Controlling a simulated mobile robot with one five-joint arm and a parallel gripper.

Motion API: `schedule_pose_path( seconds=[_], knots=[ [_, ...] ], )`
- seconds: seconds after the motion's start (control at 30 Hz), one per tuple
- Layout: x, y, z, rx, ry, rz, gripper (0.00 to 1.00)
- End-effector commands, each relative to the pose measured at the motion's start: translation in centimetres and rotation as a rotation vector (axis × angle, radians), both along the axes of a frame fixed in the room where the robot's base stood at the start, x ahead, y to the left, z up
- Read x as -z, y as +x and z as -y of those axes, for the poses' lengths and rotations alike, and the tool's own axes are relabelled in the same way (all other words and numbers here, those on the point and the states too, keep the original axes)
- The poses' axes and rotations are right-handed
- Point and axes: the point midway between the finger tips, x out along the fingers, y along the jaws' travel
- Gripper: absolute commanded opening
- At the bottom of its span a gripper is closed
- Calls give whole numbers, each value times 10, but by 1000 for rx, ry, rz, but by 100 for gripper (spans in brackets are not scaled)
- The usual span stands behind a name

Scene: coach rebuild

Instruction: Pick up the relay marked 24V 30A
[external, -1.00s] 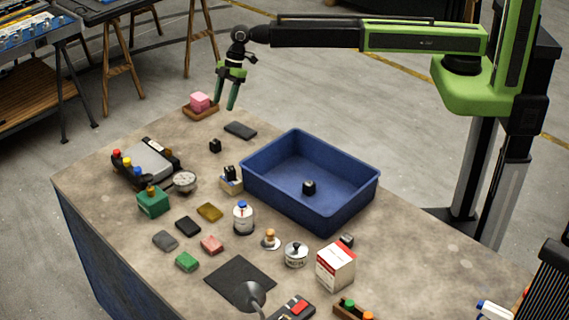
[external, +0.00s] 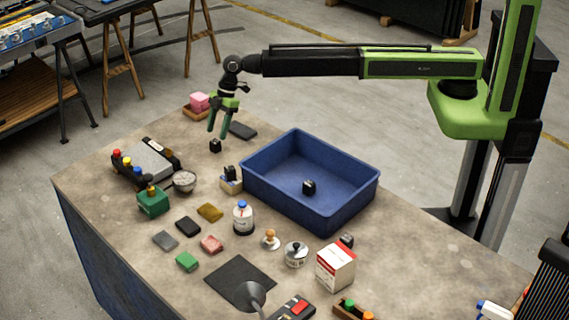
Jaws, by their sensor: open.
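Several small black blocks that look like relays stand about, and their markings are too small to read. One black block (external: 215,146) stands on the bench near its far edge. Another black block (external: 229,172) sits in or on a small tan holder (external: 231,186). A third black block (external: 309,187) lies inside the blue bin (external: 345,212). My gripper (external: 217,134) is open and empty, pointing down. Its fingertips appear just above the far black block; the exact gap cannot be told.
The blue bin's walls rise right of the gripper. A flat dark item (external: 243,131) and a pink block in a brown tray (external: 200,104) are near the gripper. A grey device (external: 148,163) and a round gauge (external: 184,181) stand left. The bench's front holds several small items.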

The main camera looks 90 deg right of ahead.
Motion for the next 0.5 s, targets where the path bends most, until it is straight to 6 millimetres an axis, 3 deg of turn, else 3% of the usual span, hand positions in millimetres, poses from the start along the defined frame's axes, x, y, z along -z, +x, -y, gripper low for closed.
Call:
schedule_pose_path(
  seconds=[0.17, 0.5],
  knots=[
    [4, 1, -2, 0, 0, 0, 55],
    [50, 11, -20, 1, 0, 0, 55]
  ],
)
